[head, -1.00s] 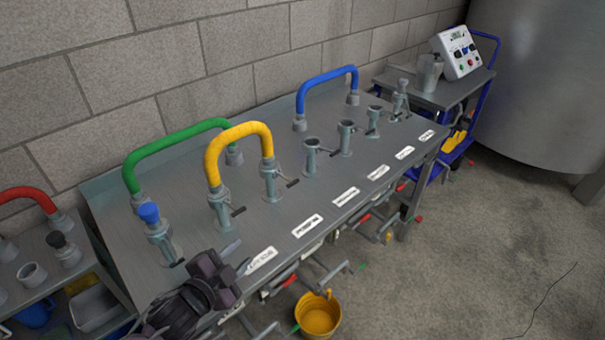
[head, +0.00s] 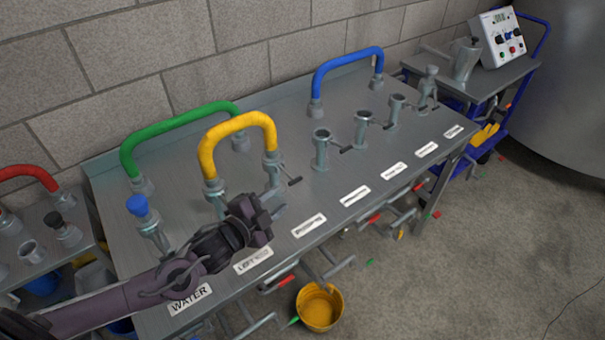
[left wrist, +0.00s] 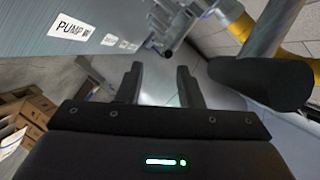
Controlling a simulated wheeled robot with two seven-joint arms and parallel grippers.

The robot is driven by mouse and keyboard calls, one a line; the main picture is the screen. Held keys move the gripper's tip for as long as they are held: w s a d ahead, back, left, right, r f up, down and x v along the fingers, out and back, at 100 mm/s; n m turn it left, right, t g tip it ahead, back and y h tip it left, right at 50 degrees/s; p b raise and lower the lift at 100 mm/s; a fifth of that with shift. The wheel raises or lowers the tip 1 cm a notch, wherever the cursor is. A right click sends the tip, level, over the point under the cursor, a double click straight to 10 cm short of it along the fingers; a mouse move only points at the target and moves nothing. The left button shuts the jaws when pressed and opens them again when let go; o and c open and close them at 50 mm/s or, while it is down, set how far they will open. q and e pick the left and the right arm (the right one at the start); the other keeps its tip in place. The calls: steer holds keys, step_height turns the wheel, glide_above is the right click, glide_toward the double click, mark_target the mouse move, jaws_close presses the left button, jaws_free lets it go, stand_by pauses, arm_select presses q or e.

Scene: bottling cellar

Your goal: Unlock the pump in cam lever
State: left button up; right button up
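My left gripper (head: 278,212) is over the front of the steel bench, in front of the yellow hose. In the left wrist view its two fingers (left wrist: 158,76) stand apart with nothing between them. A label reading PUMP and something unclear (left wrist: 85,34) shows there at the upper left. A dark lever handle (left wrist: 262,82) on a grey arm is close at the right, outside the fingers. In the head view, the port under the yellow hose's right end (head: 272,168) has a dark-tipped lever (head: 292,179). The lever at the hose's left end is mostly hidden by my gripper. My right gripper is out of view.
The yellow hose (head: 238,122) arches close behind my gripper. Open ports stand to the right. A yellow bucket (head: 319,307) is on the floor in front.

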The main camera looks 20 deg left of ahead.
mark_target(297, 181)
arm_select(q)
steer(key=w, duration=0.2)
steer(key=w+d, duration=0.1)
steer(key=w, duration=0.1)
steer(key=w+d+p, duration=0.1)
steer(key=w, duration=0.1)
steer(key=shift+w+d+r, duration=0.1)
steer(key=shift+w+d, duration=0.1)
steer(key=shift+w, duration=0.2)
steer(key=x, duration=0.3)
steer(key=shift+w+d+f+p, duration=0.1)
steer(key=shift+w+f+p, duration=0.1)
steer(key=shift+p, duration=0.1)
steer(key=shift+w+d+f, duration=0.1)
steer(key=shift+w+d, duration=0.05)
steer(key=shift+w, duration=0.15)
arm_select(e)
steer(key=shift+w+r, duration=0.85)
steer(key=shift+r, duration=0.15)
arm_select(q)
jaws_close()
